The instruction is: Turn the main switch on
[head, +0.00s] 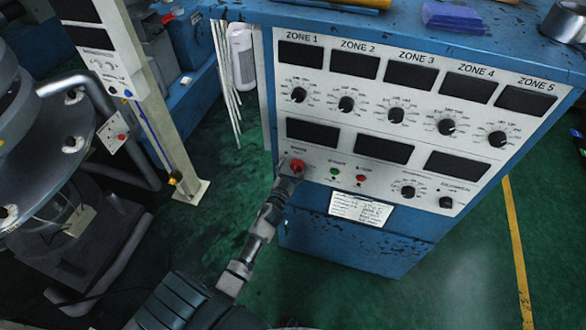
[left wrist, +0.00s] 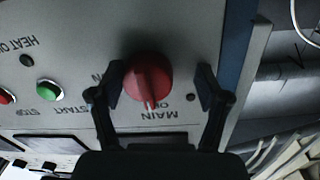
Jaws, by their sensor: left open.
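The main switch is a red rotary knob (left wrist: 148,82) on the panel, with the label MAIN beside it upside down in the left wrist view. In the head view the red knob (head: 297,165) sits at the lower left of the control panel (head: 270,140), partly hidden by my gripper. My left gripper (left wrist: 160,88) is open, with one finger on each side of the knob. In the head view my left gripper (head: 290,172) is at the knob. My right gripper is not in view.
A green button (head: 334,171) and a red button (head: 361,178) sit right of the switch. Several black zone dials and dark displays fill the panel above. A paper label (head: 360,210) is below. A grey tape roll (head: 565,20) lies on the blue cabinet top.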

